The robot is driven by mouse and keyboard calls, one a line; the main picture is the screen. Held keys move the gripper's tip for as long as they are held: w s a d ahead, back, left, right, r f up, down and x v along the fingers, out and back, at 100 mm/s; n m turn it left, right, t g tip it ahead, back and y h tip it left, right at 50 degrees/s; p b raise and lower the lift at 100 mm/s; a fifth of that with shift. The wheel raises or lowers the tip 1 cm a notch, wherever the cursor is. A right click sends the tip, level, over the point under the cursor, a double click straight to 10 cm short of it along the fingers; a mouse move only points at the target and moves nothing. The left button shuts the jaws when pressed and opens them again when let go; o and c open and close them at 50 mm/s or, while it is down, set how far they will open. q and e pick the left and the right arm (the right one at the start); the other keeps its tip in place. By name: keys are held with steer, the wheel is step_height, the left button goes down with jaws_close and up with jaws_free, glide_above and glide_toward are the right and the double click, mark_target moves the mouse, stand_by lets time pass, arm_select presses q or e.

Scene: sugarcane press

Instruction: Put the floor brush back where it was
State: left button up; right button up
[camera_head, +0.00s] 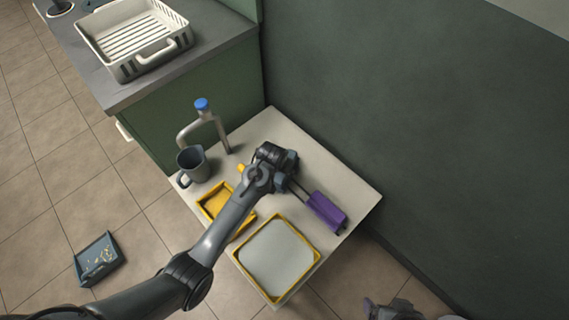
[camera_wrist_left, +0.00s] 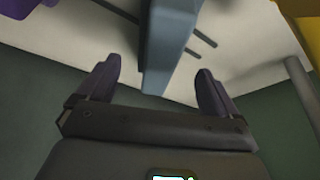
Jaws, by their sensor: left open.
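My left gripper (camera_head: 275,170) is over the white table in the head view, and its fingers (camera_wrist_left: 158,85) are spread apart in the left wrist view. A blue-grey bar-like thing (camera_wrist_left: 170,40) reaches down between the fingers; I cannot tell whether it is the floor brush's handle, and the fingers show gaps on both sides of it. A purple block (camera_head: 325,212) with thin dark rods is at the table's right side, just beyond the gripper. A blue-grey dustpan-like tray (camera_head: 98,260) with pale scraps lies on the floor at left. A dark shape, possibly my right gripper (camera_head: 390,310), is cut off at the bottom edge.
The white table (camera_head: 345,180) stands against the dark green wall. It holds a grey mug (camera_head: 194,164), a bent metal pipe with a blue cap (camera_head: 202,104), a small yellow tray (camera_head: 213,204) and a larger yellow-rimmed tray (camera_head: 240,262). A white rack (camera_head: 125,65) is on the counter.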

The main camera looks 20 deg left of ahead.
arm_select(q)
steer(key=p+v, duration=0.2)
steer(key=v, duration=0.4)
steer(key=shift+r, duration=0.1)
steer(key=shift+s+r+p, duration=0.1)
steer(key=shift+s+p, duration=0.05)
steer(key=shift+p, duration=0.15)
